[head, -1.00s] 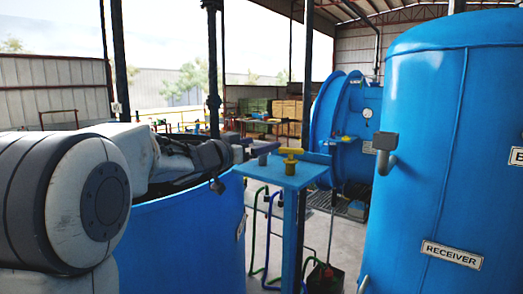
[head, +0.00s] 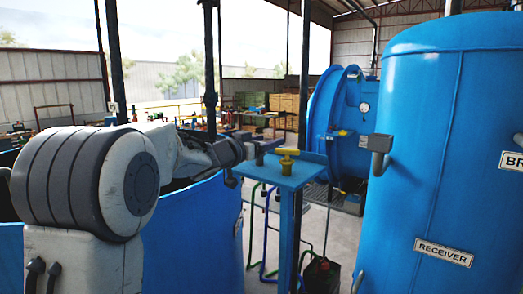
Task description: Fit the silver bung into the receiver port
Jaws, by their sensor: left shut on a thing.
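My left gripper (head: 234,158) reaches in from the left at the left edge of the small blue stand (head: 287,176). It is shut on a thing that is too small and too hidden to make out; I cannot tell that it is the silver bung. A small grey piece (head: 264,147) shows just right of the gripper, left of a yellow valve (head: 287,158) on the stand. The blue receiver tank (head: 428,165) stands at the right with its label. A grey bent pipe (head: 378,163) with a boxy end juts from its left side; I cannot tell whether this is the port. My right gripper is not in view.
A large open blue vessel (head: 192,240) stands below my left arm. A blue flanged chamber (head: 343,125) lies behind the stand. A dark bin (head: 321,277) sits on the floor beside the stand. Open floor shows between stand and receiver.

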